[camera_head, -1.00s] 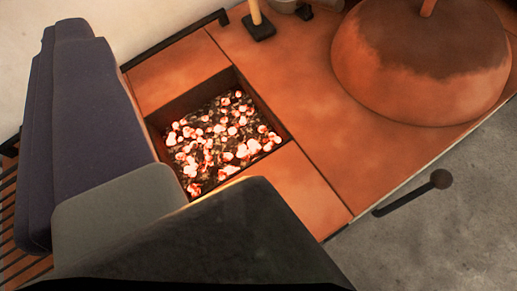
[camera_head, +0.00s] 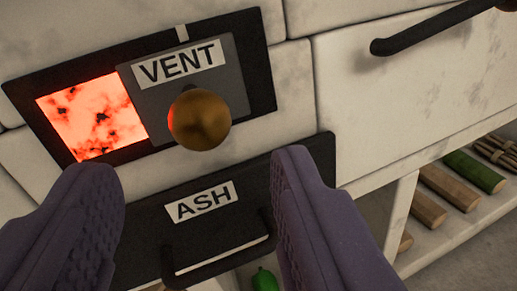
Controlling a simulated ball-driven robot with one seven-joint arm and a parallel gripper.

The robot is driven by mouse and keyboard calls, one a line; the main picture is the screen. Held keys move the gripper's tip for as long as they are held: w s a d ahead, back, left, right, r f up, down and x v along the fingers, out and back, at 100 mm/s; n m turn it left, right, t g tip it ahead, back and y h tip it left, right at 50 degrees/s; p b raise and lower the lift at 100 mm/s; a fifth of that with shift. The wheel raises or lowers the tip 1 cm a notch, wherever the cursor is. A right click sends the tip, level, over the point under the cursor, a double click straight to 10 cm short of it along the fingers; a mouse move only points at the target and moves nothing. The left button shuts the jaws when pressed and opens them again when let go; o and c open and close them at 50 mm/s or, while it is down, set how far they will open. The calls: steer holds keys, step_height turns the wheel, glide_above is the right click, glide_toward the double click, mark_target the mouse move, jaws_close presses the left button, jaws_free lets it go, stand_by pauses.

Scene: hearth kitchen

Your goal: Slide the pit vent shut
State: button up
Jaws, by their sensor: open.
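The pit vent is a grey sliding plate (camera_head: 232,72) labelled VENT with a round brass knob (camera_head: 199,119). It sits in a black frame (camera_head: 262,62) on the white hearth front. The plate covers the right part of the frame, and a glowing ember opening (camera_head: 92,117) shows at the left. A small pale mark (camera_head: 182,33) is on the frame's top edge. My gripper (camera_head: 195,170) is open, its two purple fingers at the lower left and lower right. The fingertips appear below and to either side of the knob, with nothing between them. How far they are from it is hard to tell.
A black ASH panel (camera_head: 150,207) with a bar handle (camera_head: 222,260) lies just below the vent. A dark bar handle (camera_head: 430,27) is at the upper right. A lower shelf (camera_head: 432,238) holds logs, and a green thing (camera_head: 265,281) shows below the ash panel.

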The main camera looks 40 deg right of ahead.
mark_target(199, 136)
steer(key=b+x, duration=0.2)
steer(key=x, duration=0.5)
steer(key=shift+w+d, duration=0.1)
steer(key=shift+w, duration=0.05)
steer(key=shift+r, duration=0.1)
jaws_close()
